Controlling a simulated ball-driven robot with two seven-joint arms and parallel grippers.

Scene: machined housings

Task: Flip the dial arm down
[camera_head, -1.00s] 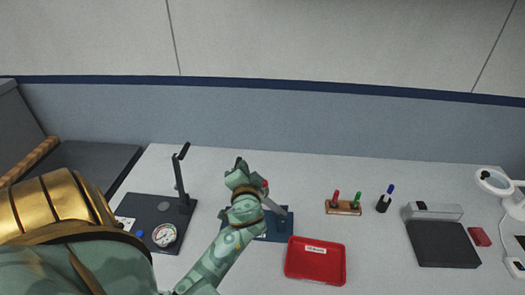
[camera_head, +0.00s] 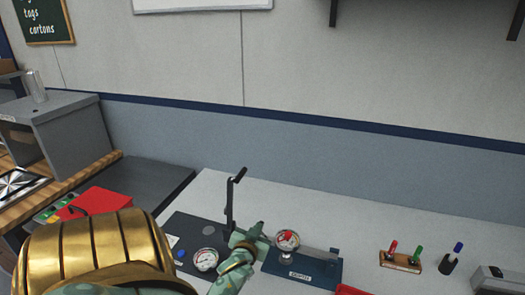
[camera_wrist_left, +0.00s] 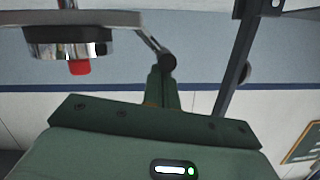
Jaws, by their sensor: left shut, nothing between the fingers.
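The dial arm (camera_head: 312,252) is a grey bar that runs left from a hinge over a dark blue base (camera_head: 300,271) with a white label. A round dial with a red part (camera_head: 287,242) sits at its left end. The bar looks about level; whether it rests on anything is not clear. My left gripper (camera_head: 258,231) is shut and empty, just left of the dial. In the left wrist view, the gripper (camera_wrist_left: 165,65) is beside a silver and black cylinder with a red tip (camera_wrist_left: 78,67), under a grey bar (camera_wrist_left: 70,18). My right gripper is out of view.
Left of my gripper stands a dark plate (camera_head: 185,232) with an upright black post (camera_head: 229,205) and another round dial (camera_head: 206,260). A red tray (camera_head: 352,290) is at the bottom edge. A marker holder (camera_head: 400,262) stands at right. The table behind is clear.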

